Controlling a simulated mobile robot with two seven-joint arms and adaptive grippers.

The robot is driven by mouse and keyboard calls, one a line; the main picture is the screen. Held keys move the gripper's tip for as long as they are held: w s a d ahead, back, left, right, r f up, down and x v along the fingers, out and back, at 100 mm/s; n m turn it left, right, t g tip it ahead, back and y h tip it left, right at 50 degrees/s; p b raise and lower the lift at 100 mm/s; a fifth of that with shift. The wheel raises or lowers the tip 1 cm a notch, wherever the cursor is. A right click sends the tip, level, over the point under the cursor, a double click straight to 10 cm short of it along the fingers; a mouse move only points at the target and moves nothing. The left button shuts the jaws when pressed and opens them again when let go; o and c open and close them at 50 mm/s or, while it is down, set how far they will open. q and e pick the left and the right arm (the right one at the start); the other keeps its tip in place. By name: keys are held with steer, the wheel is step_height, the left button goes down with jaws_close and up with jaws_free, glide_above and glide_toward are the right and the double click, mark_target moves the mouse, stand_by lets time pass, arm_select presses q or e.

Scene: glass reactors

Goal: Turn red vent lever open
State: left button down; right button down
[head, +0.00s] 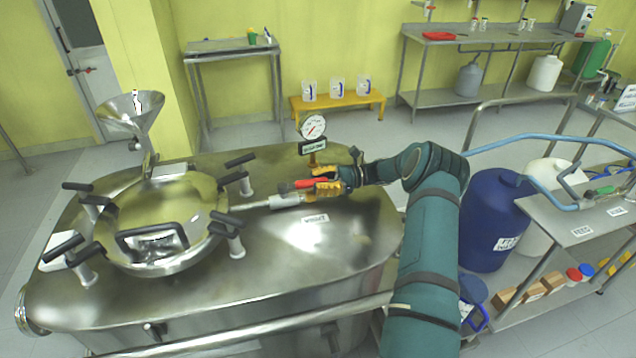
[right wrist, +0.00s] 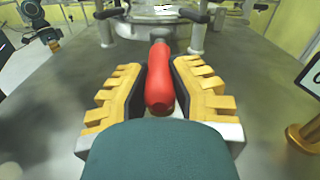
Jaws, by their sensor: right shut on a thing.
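The red vent lever (head: 308,184) sits on top of the steel reactor (head: 330,235), near a label reading "VENT". It also shows in the right wrist view (right wrist: 159,78), where it points from the gripper toward the round hatch. My right gripper (head: 318,181) has its yellow ridged fingers on both sides of the lever and is shut on it. The same fingers show close up in the right wrist view (right wrist: 160,90). The lever's base is partly hidden by the gripper in the head view. My left gripper is not in the head view.
A pressure gauge (head: 313,127) stands just behind the lever. The round hatch (head: 165,222) with several black-handled clamps and a steel funnel (head: 131,112) are to the left. A blue drum (head: 492,220) and a steel cart (head: 585,228) stand to the right.

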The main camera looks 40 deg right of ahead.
steer(key=shift+a+f, duration=0.1)
steer(key=c, duration=0.8)
jaws_free()
steer(key=shift+w, duration=0.1)
steer(key=shift+o, duration=0.2)
steer(key=v, duration=1.1)
steer(key=shift+s+d, duration=0.2)
steer(key=shift+d, duration=0.3)
